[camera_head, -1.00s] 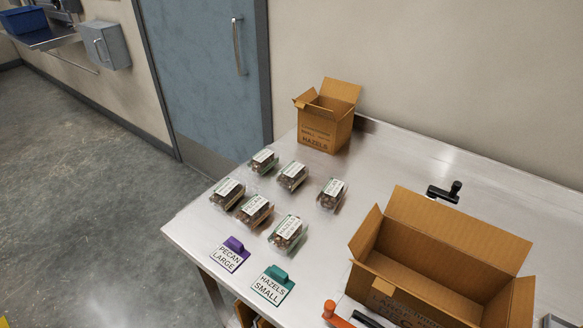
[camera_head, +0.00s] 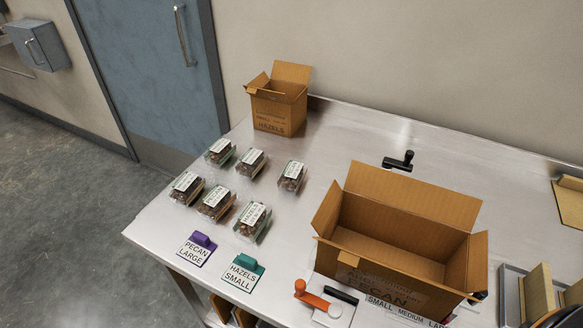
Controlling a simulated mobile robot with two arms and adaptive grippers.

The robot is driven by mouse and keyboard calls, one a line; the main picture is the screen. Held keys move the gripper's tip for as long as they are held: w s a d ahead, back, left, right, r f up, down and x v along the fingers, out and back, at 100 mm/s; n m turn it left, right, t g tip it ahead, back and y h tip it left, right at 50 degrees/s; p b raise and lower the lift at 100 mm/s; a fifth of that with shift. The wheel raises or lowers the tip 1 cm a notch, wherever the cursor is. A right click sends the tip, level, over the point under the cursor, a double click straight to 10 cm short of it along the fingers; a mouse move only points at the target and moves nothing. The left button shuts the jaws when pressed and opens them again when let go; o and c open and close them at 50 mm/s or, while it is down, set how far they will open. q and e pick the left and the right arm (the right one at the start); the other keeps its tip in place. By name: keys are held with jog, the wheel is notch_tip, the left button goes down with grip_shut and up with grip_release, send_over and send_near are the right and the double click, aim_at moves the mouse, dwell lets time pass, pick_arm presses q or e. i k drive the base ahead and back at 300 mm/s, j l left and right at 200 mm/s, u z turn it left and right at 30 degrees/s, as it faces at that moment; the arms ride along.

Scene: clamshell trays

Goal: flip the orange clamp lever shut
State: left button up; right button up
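The orange clamp lever (camera_head: 312,296) is at the front edge of the steel table, just left of the large pecan box. It has a round orange knob at its left end and sits on a pale plate beside a black bar (camera_head: 341,295). Whether its clamp is open or shut cannot be told from here. Neither of my grippers shows in the head view.
The open pecan box (camera_head: 400,270) stands right of the lever. Several clamshell trays (camera_head: 253,221), a purple-tabbed card (camera_head: 197,249) and a green-tabbed card (camera_head: 242,273) lie to the left. A small hazels box (camera_head: 278,112) and a black handle (camera_head: 398,161) are farther back.

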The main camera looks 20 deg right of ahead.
aim_at(334, 311)
jog(key=z, duration=0.8)
